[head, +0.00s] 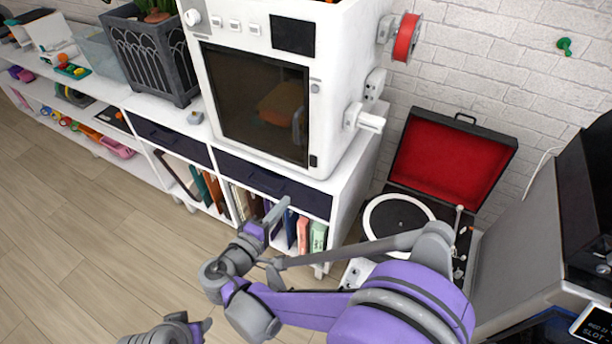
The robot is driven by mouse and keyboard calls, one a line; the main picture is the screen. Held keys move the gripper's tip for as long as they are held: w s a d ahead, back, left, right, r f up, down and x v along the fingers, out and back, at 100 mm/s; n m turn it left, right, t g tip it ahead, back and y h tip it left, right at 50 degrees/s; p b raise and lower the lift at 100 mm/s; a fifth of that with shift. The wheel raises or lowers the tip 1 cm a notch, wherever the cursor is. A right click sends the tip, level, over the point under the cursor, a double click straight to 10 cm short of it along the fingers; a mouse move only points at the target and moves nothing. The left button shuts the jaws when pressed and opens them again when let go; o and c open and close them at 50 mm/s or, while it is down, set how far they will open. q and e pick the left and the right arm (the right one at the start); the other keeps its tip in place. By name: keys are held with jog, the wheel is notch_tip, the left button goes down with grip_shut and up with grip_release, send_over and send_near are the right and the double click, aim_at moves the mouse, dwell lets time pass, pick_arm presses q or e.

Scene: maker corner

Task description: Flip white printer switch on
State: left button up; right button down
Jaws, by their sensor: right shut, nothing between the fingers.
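The white printer (345,40) stands on the white shelf unit, with a dark glass door on its front. Along its top front are a round knob (192,17), several small white switches or buttons (235,25) and a dark screen (293,34). I cannot tell which is the power switch or how it is set. My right gripper (281,207) is shut and empty, in front of the shelf drawer and below the printer door, apart from the printer. My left gripper (190,331) shows only partly at the bottom edge; its jaws are unclear.
A red filament spool (405,38) and small fittings (367,118) stick out from the printer's right side. A dark planter (150,55) stands to its left. An open red-lined record player (450,152) is at right. The wooden floor (70,250) is clear at left.

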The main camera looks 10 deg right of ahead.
aim_at(312, 167)
jog(key=shift+a+t, duration=0.3)
jog(key=shift+a, duration=0.1)
jog(key=x, duration=1.4)
jog(key=shift+d, duration=0.1)
jog(key=shift+w+d+f, duration=0.15)
jog(key=shift+w, duration=0.05)
jog(key=shift+s, duration=0.1)
